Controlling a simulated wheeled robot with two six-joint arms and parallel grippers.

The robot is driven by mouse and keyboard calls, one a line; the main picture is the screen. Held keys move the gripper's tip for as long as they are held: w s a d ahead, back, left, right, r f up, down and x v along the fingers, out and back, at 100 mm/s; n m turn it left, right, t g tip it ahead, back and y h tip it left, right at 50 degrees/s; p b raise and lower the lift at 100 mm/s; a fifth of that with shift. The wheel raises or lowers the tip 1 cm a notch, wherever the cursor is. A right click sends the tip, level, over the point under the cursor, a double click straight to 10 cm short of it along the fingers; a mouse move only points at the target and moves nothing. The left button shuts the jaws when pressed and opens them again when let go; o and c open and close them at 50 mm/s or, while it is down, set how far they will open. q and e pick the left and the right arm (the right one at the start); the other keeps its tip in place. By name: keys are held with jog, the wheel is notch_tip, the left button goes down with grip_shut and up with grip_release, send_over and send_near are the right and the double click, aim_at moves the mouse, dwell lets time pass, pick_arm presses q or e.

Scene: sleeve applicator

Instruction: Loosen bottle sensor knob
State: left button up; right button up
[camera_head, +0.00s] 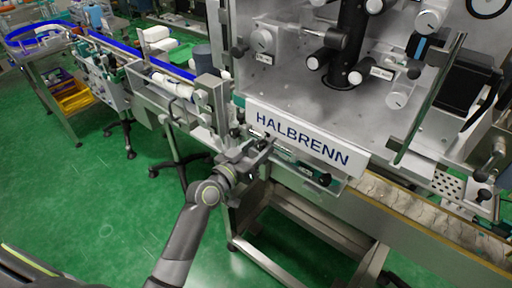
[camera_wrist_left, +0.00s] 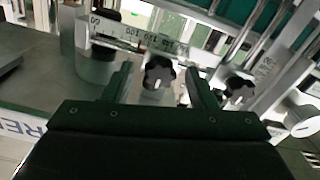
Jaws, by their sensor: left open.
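My left gripper (camera_head: 264,142) reaches to the machine's front edge, by the left end of the HALBRENN sign. In the left wrist view my left gripper (camera_wrist_left: 159,86) is open, with one finger on each side of a black lobed knob (camera_wrist_left: 158,72). The knob appears between and slightly beyond the fingertips; I see no finger closed on it. A second black lobed knob (camera_wrist_left: 240,90) sits to the right, outside the fingers. I cannot tell from any label which is the bottle sensor knob. In the head view the knobs are small and partly hidden by the gripper. My right gripper is not in view.
A numbered scale (camera_wrist_left: 140,42) runs behind the knob, and a dark round knob (camera_wrist_left: 97,62) stands left of the fingers. The HALBRENN sign (camera_head: 300,138) is close to the gripper's right. A conveyor (camera_head: 420,222) extends right. Green floor (camera_head: 110,205) is open at left.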

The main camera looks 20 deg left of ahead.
pick_arm(q)
jog(key=c, duration=1)
jog(key=shift+o, duration=0.2)
